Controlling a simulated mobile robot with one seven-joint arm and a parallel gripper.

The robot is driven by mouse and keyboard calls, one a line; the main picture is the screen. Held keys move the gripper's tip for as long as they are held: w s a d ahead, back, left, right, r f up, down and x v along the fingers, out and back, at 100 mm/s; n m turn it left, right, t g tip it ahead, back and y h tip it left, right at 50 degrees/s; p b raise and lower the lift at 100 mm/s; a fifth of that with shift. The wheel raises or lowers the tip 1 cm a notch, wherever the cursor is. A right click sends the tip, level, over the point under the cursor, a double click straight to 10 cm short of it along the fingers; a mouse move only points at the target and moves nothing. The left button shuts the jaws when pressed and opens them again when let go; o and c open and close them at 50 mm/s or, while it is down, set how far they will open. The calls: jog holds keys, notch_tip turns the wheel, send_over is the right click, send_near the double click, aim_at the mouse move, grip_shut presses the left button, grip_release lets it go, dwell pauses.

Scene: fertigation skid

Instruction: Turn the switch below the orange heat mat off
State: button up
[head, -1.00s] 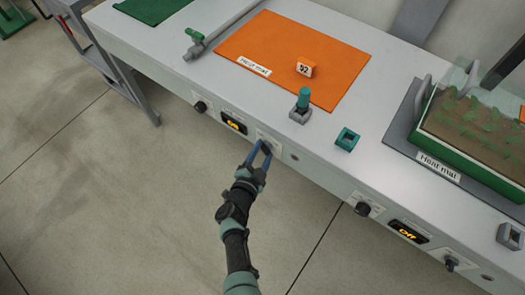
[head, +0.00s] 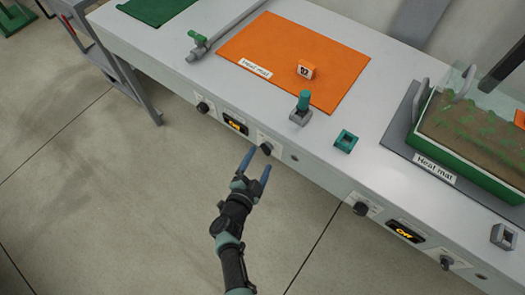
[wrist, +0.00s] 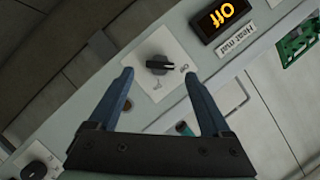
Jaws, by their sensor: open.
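The orange heat mat (head: 275,50) lies flat on the bench top. Below it, on the bench's front face, the black rotary switch (head: 266,149) sits on a white plate to the right of a lit display (head: 235,123). In the wrist view the switch (wrist: 158,65) shows clear, its grip lying nearly sideways in the picture. The display (wrist: 224,17) there reads "Off" in orange. My gripper (head: 258,162) is open and empty, just in front of the switch and apart from it. In the wrist view the fingertips (wrist: 157,74) are on either side of the switch.
Another black knob (head: 203,107) is left of the display. Further right are a knob (head: 361,208), a display reading "Off" (head: 405,231) and another switch (head: 446,262). A teal-topped fitting (head: 303,101) stands on the bench. The floor before the bench is clear.

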jog(key=p+v, duration=0.2)
jog(key=v, duration=0.7)
jog(key=shift+w+r, duration=0.1)
